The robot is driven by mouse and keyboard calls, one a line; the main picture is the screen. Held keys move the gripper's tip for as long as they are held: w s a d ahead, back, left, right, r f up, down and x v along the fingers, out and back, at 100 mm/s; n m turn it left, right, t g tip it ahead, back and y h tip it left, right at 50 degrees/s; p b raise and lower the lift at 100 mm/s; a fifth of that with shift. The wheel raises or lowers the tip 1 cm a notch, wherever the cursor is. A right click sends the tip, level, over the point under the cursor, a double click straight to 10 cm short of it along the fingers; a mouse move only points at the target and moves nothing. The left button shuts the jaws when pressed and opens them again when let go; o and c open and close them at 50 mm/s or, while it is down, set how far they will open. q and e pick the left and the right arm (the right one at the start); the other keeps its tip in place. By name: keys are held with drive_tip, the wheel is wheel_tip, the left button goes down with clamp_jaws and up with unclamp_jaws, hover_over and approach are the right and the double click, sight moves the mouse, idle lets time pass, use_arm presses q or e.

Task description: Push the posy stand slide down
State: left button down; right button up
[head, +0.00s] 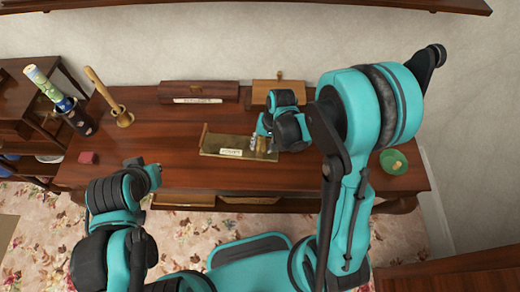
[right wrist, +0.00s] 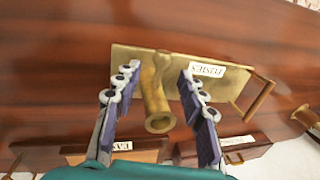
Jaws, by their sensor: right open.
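The posy stand is a flat brass plate (head: 225,138) on the wooden desk, with a white label; it also shows in the right wrist view (right wrist: 130,62), where the label (right wrist: 207,70) seems to read POSIES. A brass tube (right wrist: 153,95), apparently the slide, stands on the plate. My right gripper (right wrist: 160,78) is open, with one finger on each side of the tube and visible gaps between. In the head view the right gripper (head: 262,142) hides the plate's right end. My left gripper (head: 146,170) is over the desk's front left, empty; its jaws are unclear.
Behind the stand are a long labelled wooden box (head: 198,88) and a lighter box (head: 278,90) with a knob. A green bowl (head: 393,162) is at right.

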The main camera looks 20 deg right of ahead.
sight(260, 146)
drive_tip(key=shift+w+a+f+b, duration=0.1)
drive_tip(key=shift+a+f+b, duration=0.05)
drive_tip(key=shift+f, duration=0.5)
drive_tip(key=shift+a+f+b, duration=0.15)
drive_tip(key=shift+f, duration=0.5)
